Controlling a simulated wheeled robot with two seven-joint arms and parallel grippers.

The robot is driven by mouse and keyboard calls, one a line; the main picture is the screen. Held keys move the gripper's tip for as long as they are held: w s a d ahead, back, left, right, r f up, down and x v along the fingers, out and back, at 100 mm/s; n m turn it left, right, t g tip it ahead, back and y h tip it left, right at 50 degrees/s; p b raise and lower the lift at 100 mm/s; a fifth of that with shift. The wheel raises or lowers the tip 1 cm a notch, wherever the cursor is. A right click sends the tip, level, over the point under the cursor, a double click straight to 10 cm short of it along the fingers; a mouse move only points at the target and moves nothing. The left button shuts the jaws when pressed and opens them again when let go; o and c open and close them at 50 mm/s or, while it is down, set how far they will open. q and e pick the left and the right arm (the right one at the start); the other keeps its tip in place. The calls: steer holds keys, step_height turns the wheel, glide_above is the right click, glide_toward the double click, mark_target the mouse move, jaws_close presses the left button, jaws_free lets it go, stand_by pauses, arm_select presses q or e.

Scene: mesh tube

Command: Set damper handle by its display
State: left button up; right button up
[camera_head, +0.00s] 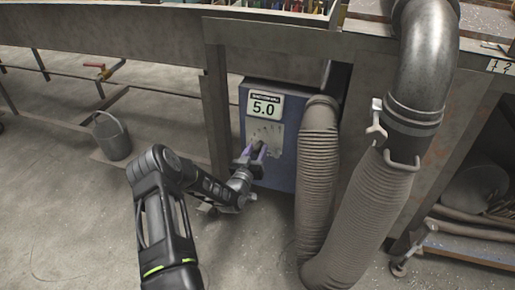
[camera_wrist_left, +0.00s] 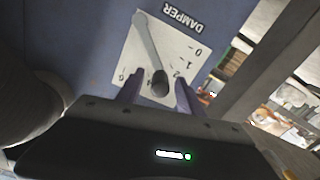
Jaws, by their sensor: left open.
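A blue box (camera_head: 285,178) under the bench carries a white display (camera_head: 264,106) reading 5.0. Below the display is a pale scale plate (camera_head: 268,131), partly covered by my gripper. In the left wrist view the plate (camera_wrist_left: 185,45) is marked DAMPER and appears rotated, with 0, 1 and 2 readable. A grey damper handle (camera_wrist_left: 150,48) lies across the plate and ends in a dark round knob (camera_wrist_left: 160,83). My left gripper (camera_head: 258,149) is at the box. In the left wrist view its two fingers (camera_wrist_left: 158,82) are open, one either side of the knob. I cannot tell whether they touch it.
A ribbed grey hose (camera_head: 317,165) stands close to the right of the box, and a thicker hose (camera_head: 365,210) with a metal elbow (camera_head: 428,55) beyond it. A bench leg (camera_head: 216,120) is just left of the box. A bucket (camera_head: 112,137) stands on open floor at left.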

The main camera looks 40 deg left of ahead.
arm_select(q)
steer(key=p+v, duration=0.1)
steer(key=v, duration=0.5)
steer(key=shift+s+d, duration=0.15)
steer(key=shift+s, duration=0.15)
arm_select(e)
steer(key=shift+s+a+r, duration=0.1)
steer(key=shift+s+r, duration=0.05)
steer(key=shift+r, duration=0.3)
steer(key=shift+s+a+r, duration=0.1)
steer(key=shift+r, duration=0.3)
arm_select(q)
steer(key=shift+w+p, duration=0.1)
steer(key=shift+p, duration=0.2)
arm_select(e)
steer(key=shift+r, duration=0.1)
stand_by(1.7)
